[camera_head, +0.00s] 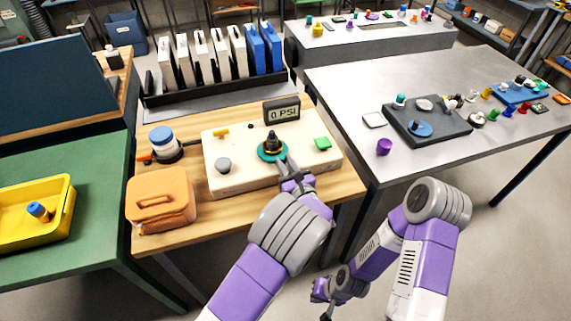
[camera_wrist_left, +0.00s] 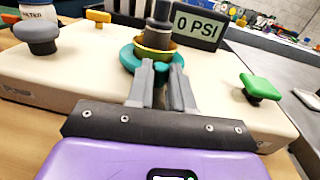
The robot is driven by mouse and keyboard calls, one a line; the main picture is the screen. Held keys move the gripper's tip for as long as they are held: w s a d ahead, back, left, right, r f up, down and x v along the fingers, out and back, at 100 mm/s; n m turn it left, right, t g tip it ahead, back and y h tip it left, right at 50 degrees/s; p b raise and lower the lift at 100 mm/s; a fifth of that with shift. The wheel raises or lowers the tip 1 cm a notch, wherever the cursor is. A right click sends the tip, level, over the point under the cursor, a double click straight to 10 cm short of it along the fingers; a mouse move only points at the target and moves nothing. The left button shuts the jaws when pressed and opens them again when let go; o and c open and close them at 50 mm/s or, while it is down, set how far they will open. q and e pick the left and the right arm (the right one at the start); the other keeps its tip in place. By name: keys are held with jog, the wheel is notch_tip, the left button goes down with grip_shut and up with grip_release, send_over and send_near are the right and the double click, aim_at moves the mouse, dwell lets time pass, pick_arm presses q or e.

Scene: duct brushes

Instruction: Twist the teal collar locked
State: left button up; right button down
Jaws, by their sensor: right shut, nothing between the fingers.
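The teal collar (camera_head: 267,154) sits around the base of a dark upright fitting (camera_head: 271,138) on a cream panel box (camera_head: 232,178). In the left wrist view the teal collar (camera_wrist_left: 128,58) shows below a brass ring and the dark fitting (camera_wrist_left: 159,25). My left gripper (camera_head: 284,160) reaches in from the front. Its two grey fingers (camera_wrist_left: 163,78) are at the collar's near side with a narrow gap between them. They hide part of the collar, and I cannot tell whether they grip it. My right gripper (camera_head: 319,292) is low beside the wooden table, shut and empty, away from the box.
A gauge (camera_head: 282,110) on the box reads 0 PSI. A grey knob (camera_head: 223,165), a yellow handle (camera_head: 221,132) and a green knob (camera_head: 322,143) surround the collar. An orange case (camera_head: 161,205) and a blue-lidded jar (camera_head: 163,138) stand left. A rack of panels is behind.

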pick_arm(q)
jog(key=shift+s+a+m+t+h, duration=0.2)
jog(key=shift+a+m+t+h, duration=0.3)
jog(key=shift+h, duration=0.55)
jog(key=shift+s+a+m+t+h, duration=0.2)
jog(key=shift+a+m+h, duration=0.25)
jog(key=shift+m+h, duration=0.55)
grip_shut()
jog(key=o, duration=0.8)
grip_release()
jog(key=shift+o, duration=0.2)
jog(key=s, duration=0.2)
jog(key=s+d, duration=0.1)
jog(key=s, duration=0.2)
jog(key=s+p, duration=0.1)
jog(key=s, duration=0.1)
jog(key=shift+s+d, duration=0.15)
jog(key=shift+s, duration=0.1)
